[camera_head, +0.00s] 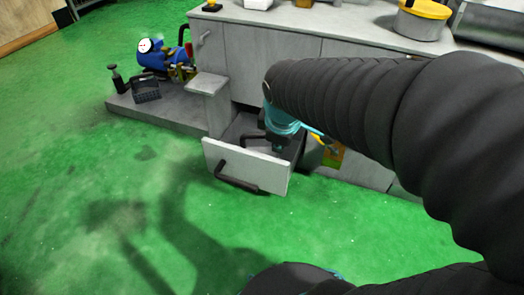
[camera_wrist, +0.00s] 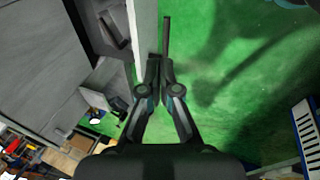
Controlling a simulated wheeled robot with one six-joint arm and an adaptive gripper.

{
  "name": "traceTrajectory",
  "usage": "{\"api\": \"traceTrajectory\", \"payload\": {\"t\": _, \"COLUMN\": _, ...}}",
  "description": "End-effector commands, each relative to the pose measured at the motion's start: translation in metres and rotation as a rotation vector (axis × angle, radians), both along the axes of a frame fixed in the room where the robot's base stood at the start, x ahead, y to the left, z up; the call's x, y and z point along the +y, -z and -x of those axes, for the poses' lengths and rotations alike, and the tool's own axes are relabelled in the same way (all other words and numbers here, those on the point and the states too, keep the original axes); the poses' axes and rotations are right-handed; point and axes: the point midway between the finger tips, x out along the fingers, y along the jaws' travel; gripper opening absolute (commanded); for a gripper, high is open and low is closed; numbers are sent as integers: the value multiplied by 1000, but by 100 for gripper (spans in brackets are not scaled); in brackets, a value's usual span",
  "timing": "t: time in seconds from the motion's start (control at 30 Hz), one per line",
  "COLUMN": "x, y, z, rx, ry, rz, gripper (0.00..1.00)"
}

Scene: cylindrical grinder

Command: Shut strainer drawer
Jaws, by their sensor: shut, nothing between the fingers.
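The strainer drawer stands pulled out from the grey cabinet, low above the floor. Its pale front (camera_head: 245,168) carries a dark bar handle (camera_head: 236,180). In the wrist view the drawer front (camera_wrist: 146,28) shows as a pale strip, with a dark bar, likely the handle (camera_wrist: 166,34), on its right. My gripper (camera_wrist: 161,62) is shut and empty, with its fingertips by the drawer front and the near end of that bar. I cannot tell whether they touch. In the head view my arm hides part of the drawer's inside, and the fingertips are hard to make out.
The grey cabinet (camera_head: 262,60) and its worktop stand behind the drawer. A grey plinth (camera_head: 172,112) with a blue machine (camera_head: 163,59) and a black crate (camera_head: 146,90) lies to the left. Green floor (camera_head: 100,200) is clear in front of the drawer.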

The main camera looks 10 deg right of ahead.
Motion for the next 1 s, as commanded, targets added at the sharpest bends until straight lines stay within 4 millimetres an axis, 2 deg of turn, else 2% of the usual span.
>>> {"api": "traceTrajectory", "payload": {"t": 0.03, "x": 1, "y": 14, "z": -15, "rx": 31, "ry": -106, "rz": 47, "gripper": 0}}
{"api": "traceTrajectory", "payload": {"t": 0.17, "x": 4, "y": 44, "z": -48, "rx": 97, "ry": -407, "rz": 167, "gripper": 0}}
{"api": "traceTrajectory", "payload": {"t": 0.3, "x": 9, "y": 82, "z": -81, "rx": 166, "ry": -738, "rz": 281, "gripper": 0}}
{"api": "traceTrajectory", "payload": {"t": 0.53, "x": 19, "y": 141, "z": -119, "rx": 255, "ry": -1194, "rz": 411, "gripper": 0}}
{"api": "traceTrajectory", "payload": {"t": 0.7, "x": 23, "y": 164, "z": -131, "rx": 285, "ry": -1372, "rz": 455, "gripper": 0}}
{"api": "traceTrajectory", "payload": {"t": 0.87, "x": 23, "y": 176, "z": -134, "rx": 293, "ry": -1417, "rz": 464, "gripper": 0}}
{"api": "traceTrajectory", "payload": {"t": 1.0, "x": 20, "y": 195, "z": -137, "rx": 293, "ry": -1417, "rz": 464, "gripper": 0}}
